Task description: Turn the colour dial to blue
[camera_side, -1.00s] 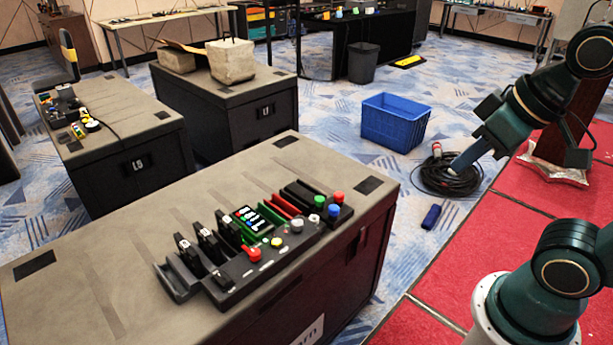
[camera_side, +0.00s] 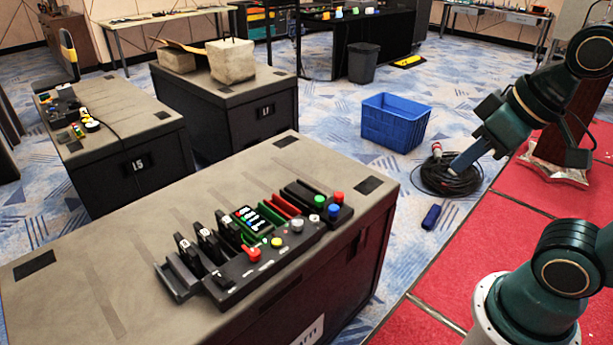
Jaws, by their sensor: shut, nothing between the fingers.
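A black control panel (camera_side: 238,279) lies on the near black case. Green (camera_side: 320,201), red (camera_side: 339,197) and blue (camera_side: 334,210) buttons sit at the panel's right end. I cannot tell which knob is the colour dial. My gripper (camera_side: 456,168) is shut and empty, in the air to the right of the panel, well apart from it.
The near case (camera_side: 100,250) has bare top around the panel. Behind it stand a blue crate (camera_side: 395,122), a coiled black cable (camera_side: 447,180) and a blue object (camera_side: 431,217) on the floor. Two more cases (camera_side: 130,165) (camera_side: 225,110) stand at the left and back.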

